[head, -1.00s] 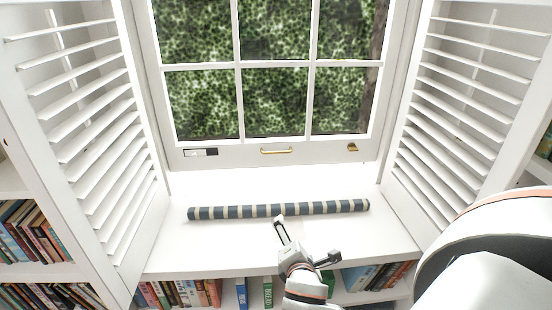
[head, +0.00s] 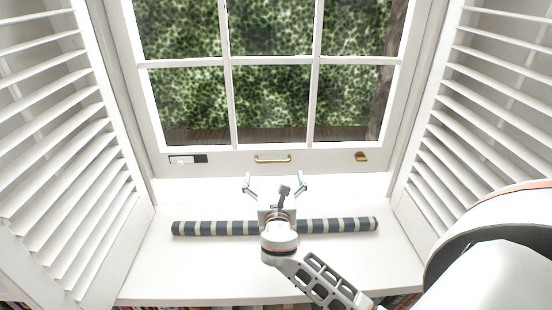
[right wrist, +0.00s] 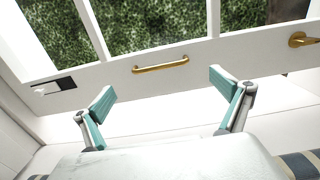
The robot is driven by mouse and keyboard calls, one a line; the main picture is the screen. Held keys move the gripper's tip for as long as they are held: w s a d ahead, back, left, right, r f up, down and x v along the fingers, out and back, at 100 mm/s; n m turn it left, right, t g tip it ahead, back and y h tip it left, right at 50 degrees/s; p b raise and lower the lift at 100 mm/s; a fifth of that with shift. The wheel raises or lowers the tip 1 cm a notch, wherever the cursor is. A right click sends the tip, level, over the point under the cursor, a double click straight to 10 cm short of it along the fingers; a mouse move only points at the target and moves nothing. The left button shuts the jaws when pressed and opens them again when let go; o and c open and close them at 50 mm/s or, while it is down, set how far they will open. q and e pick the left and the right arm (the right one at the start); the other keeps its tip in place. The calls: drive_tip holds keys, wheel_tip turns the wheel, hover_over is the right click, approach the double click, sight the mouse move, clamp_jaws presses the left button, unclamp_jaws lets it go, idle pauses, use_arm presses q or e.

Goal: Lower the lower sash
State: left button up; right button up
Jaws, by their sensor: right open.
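The lower sash (head: 320,158) is a white window frame with several panes. Its bottom rail stands above the sill, with a bright gap under it. A brass handle (head: 273,159) sits at the middle of the rail; it also shows in the right wrist view (right wrist: 161,64). My right gripper (head: 275,180) is open and empty, below and in front of the handle, its fingers pointing at the window. In the right wrist view my right gripper (right wrist: 160,88) has its fingers spread to either side below the handle, apart from it. My left gripper is not in view.
A striped draught roll (head: 205,228) lies along the white sill (head: 180,270), partly hidden by my right gripper. Louvred shutters (head: 60,150) stand open on both sides. A brass latch (head: 361,156) and a dark-and-white plate (head: 188,159) sit on the rail.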

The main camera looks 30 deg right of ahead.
sight(273, 162)
drive_tip(key=x, duration=0.7)
drive_tip(key=shift+w+d+b, duration=0.2)
drive_tip(key=shift+b, duration=0.15)
